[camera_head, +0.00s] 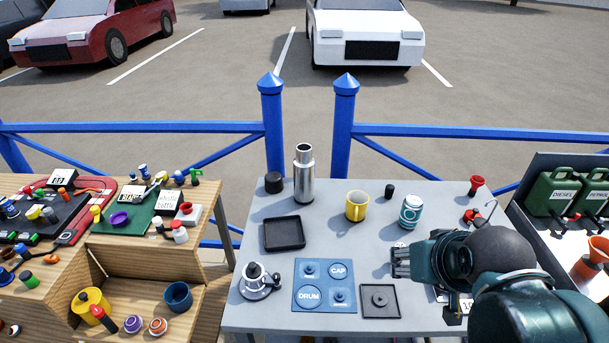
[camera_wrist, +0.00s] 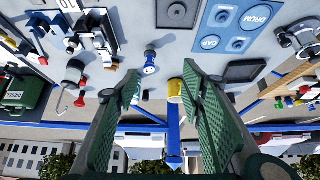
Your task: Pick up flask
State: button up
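The flask (camera_head: 304,178) is a tall silver metal bottle with a narrower neck. It stands upright at the back of the grey table in the head view, left of the yellow mug (camera_head: 357,206). My gripper (camera_head: 400,262) is over the right half of the table, to the right of and nearer than the flask, and well apart from it. In the wrist view my gripper (camera_wrist: 162,82) is open, with two green padded fingers spread and nothing between them. I cannot make out the flask in the wrist view; a finger may hide it.
A black cup-shaped piece (camera_head: 273,182) stands close left of the flask, and a black tray (camera_head: 283,234) lies in front. A teal-and-white can (camera_head: 411,212) stands right of the mug. A blue labelled mat (camera_head: 324,285) lies at the front. Blue railing (camera_head: 200,128) runs behind the table.

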dwell(0.3)
jog(key=o, duration=0.7)
jog(key=shift+r, duration=0.1)
jog(key=shift+r, duration=2.35)
jog(key=w+r+n+t+h, duration=0.1)
jog(key=w+n+t+h, duration=0.2)
jog(key=w+n, duration=1.1)
jog(key=n+t+y+b, duration=0.15)
jog(key=n+t, duration=0.65)
jog(key=n, duration=1.3)
send_over(303, 177)
jog(key=s, duration=0.4)
jog(key=shift+n+y, duration=0.3)
jog(key=shift+y, duration=0.15)
notch_tip(303, 177, down, 14)
jog(key=shift+r, duration=0.1)
